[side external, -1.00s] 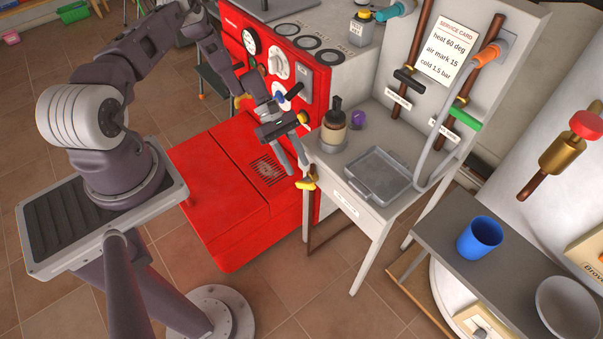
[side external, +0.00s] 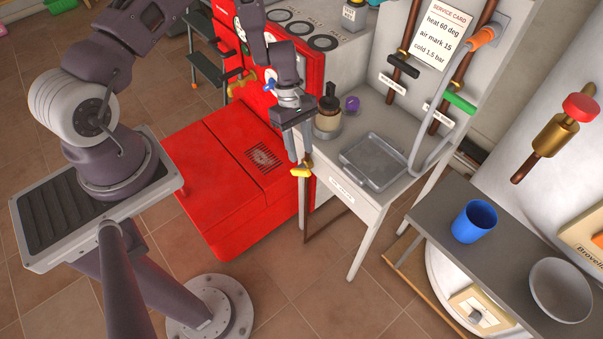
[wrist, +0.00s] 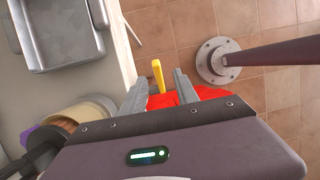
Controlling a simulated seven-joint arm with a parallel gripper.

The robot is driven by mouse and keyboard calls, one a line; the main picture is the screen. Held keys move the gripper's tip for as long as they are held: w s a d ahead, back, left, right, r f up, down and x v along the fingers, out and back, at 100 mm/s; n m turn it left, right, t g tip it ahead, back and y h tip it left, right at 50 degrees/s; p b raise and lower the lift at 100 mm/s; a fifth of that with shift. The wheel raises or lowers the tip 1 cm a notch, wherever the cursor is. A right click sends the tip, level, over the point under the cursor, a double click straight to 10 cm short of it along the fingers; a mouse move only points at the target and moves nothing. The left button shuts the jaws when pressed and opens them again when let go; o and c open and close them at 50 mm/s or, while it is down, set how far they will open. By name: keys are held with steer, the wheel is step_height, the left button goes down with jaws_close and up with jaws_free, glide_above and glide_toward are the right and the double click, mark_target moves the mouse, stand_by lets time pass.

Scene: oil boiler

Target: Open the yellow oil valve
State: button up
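The yellow oil valve handle (side external: 301,172) sits on a pipe at the front left leg of the grey bench, beside the red boiler (side external: 235,180). My gripper (side external: 299,158) points down just above the handle, with its fingers spread. In the wrist view the yellow handle (wrist: 158,77) shows as a narrow upright bar between and slightly beyond the two fingertips of my gripper (wrist: 161,80). The fingers are apart and nothing is held. I cannot tell whether either finger touches the handle.
A lower shelf at right carries a blue cup (side external: 474,222) and a bowl (side external: 561,291).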

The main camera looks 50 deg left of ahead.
mark_target(302, 176)
steer(key=shift+s+d+r+y, duration=0.1)
steer(key=shift+d+r+y, duration=0.1)
steer(key=shift+d+y, duration=0.35)
steer(key=shift+r+t+y, duration=0.5)
steer(key=shift+r+y, duration=0.1)
steer(key=shift+y, duration=0.55)
step_height(302, 176, down, 13)
steer(key=shift+f, duration=0.2)
steer(key=shift+c, duration=0.5)
jaws_close()
